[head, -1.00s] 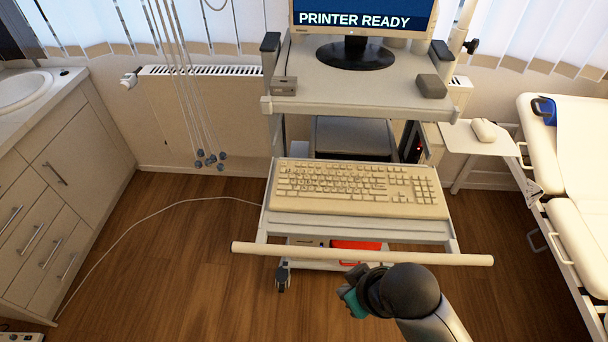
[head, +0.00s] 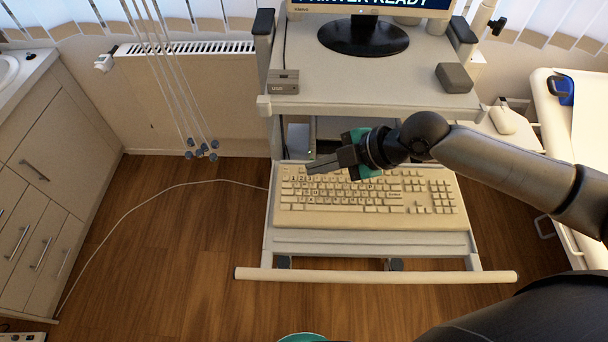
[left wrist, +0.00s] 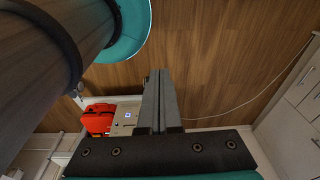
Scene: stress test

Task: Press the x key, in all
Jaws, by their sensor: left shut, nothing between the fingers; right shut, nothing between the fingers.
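A beige keyboard (head: 365,216) lies on the pull-out shelf of a cart in the head view. Its letters are too small for me to pick out the x key surely. My right gripper (head: 312,167) reaches in from the right over the keyboard's back edge. Its dark fingers are shut, empty and point left above the upper left key rows. The wrist hides some back-row keys. My left gripper (left wrist: 159,75) shows in the left wrist view, shut and empty, with wooden floor behind it. I cannot make it out in the head view.
A monitor (head: 370,10) with a partly cut-off "PRINTER READY" text stands on the cart's upper shelf (head: 400,75). A grey USB box (head: 283,82) and a dark box (head: 454,78) sit there. A pale bar (head: 375,275) runs across the cart's front. Red object (left wrist: 98,119) low down.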

